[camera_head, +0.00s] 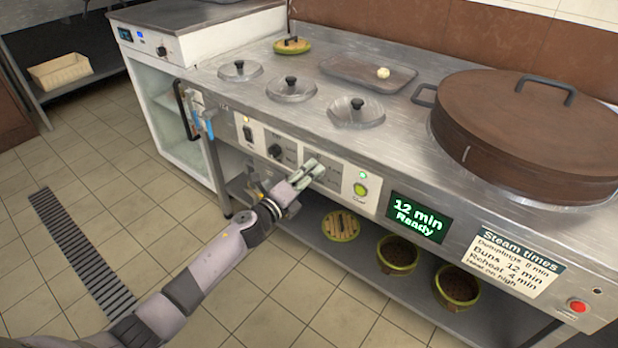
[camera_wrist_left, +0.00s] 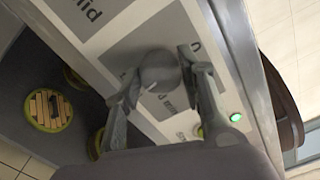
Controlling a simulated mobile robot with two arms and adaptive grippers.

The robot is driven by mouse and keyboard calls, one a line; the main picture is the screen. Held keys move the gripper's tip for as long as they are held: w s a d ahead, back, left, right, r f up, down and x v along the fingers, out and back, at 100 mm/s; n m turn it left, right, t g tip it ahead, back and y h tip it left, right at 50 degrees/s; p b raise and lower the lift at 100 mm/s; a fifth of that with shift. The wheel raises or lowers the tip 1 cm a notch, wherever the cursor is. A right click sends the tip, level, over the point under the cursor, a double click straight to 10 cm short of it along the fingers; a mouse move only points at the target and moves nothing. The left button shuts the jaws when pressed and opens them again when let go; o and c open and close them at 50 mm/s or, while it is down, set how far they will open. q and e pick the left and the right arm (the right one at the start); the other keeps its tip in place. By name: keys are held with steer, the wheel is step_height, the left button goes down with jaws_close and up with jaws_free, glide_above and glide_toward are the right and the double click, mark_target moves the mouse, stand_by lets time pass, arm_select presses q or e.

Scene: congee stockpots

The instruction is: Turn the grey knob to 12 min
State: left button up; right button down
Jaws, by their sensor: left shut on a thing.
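The grey knob (camera_wrist_left: 160,71) shows in the left wrist view as a round grey cap on the labelled front panel. My left gripper (camera_wrist_left: 157,74) is shut on it, with one finger on each side. In the head view my left gripper (camera_head: 311,170) reaches the panel, and the knob is hidden there behind the fingers. The knob's pointer and most of its scale cannot be read. The green-lit display (camera_head: 417,217) to the right reads "12 min Ready". My right gripper is not in view.
A black knob (camera_head: 275,151) and a dark switch (camera_head: 248,134) lie left of the gripper. A lit green button (camera_head: 360,190) is close on its right, and a red button (camera_head: 578,306) is far right. The steam times card (camera_head: 512,262) lists buns 12 min. Steamer baskets stand below.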

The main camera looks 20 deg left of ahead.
arm_select(q)
steer(key=shift+m, duration=0.9)
steer(key=o, duration=1.2)
steer(key=shift+c, duration=0.2)
steer(key=v, duration=1.2)
